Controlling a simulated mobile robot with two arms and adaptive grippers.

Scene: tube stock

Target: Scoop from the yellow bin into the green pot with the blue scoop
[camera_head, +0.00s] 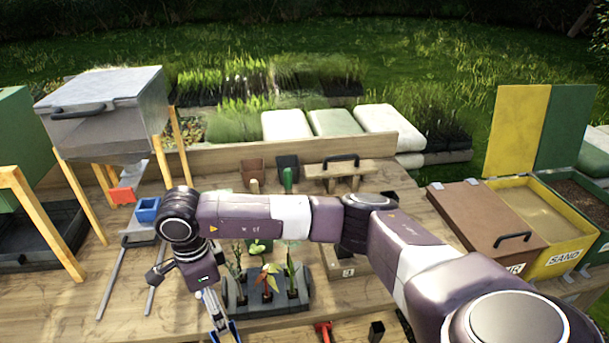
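The yellow bin (566,258), labelled SAND, stands open at the right and holds tan sand. Its yellow lid (516,130) is raised. A small blue open-topped piece (147,209) sits at the left by the metal hopper; I cannot tell whether it is the scoop. A small green item (288,177) stands at a dark pot at the back; no green pot is clear. My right arm reaches in from the right across the table. Its gripper (222,332) points down at the bottom edge, beside the plant tray. Blue shows at its cut-off fingertips. My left gripper is not in view.
A plant tray (262,308) with several seedlings stands right of the gripper. A grey hopper (105,110) on wooden legs is at the left. A closed brown-lidded bin (480,220) and an open soil bin (585,200) flank the sand bin. A red-handled tool (324,331) lies in front.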

